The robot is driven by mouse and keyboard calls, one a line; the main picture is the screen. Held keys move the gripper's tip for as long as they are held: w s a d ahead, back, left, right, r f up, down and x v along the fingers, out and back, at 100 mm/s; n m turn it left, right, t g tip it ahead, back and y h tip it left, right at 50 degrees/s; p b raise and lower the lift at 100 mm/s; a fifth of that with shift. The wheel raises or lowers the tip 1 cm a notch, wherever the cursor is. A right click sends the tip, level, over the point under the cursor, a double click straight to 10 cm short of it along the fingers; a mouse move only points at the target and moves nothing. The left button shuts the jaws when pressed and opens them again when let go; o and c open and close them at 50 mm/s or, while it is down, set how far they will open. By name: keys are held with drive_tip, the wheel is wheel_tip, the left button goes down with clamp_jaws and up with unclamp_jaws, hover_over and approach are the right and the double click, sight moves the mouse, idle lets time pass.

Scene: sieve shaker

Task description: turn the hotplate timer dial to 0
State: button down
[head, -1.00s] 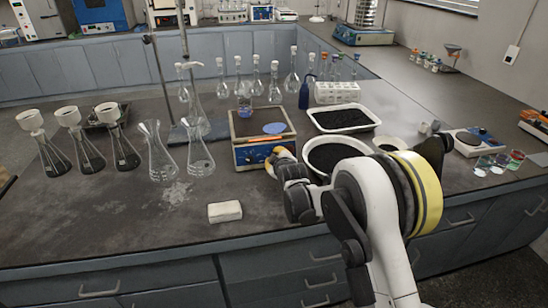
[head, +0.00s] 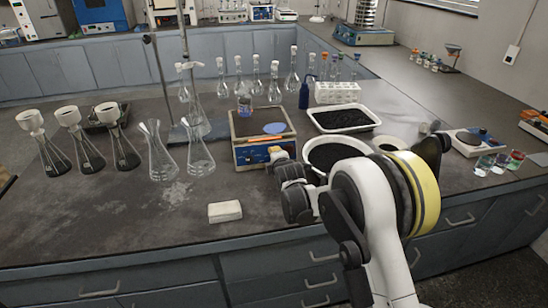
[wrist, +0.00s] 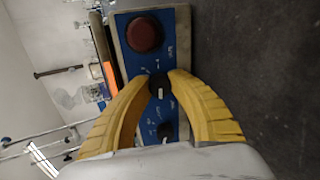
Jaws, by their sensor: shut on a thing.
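The hotplate (head: 242,157) stands on the bench with its blue front panel facing me. In the wrist view the panel (wrist: 140,68) shows sideways, with a red knob (wrist: 144,34), a middle black dial (wrist: 158,92) and another black dial (wrist: 167,131). My gripper (wrist: 160,84) has its yellow fingers closed around the middle black dial, one on each side. The dial's face shows a short white mark lying along the picture's vertical. The panel lettering is too small to read.
A bowl of dark grains (head: 338,153) stands right of my gripper. A white block (head: 225,211) lies in front on clear bench.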

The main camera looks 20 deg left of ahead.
drive_tip(key=shift+n, duration=0.5)
drive_tip(key=c, duration=1.4)
unclamp_jaws()
drive_tip(key=shift+c, duration=0.2)
drive_tip(key=v, duration=1.2)
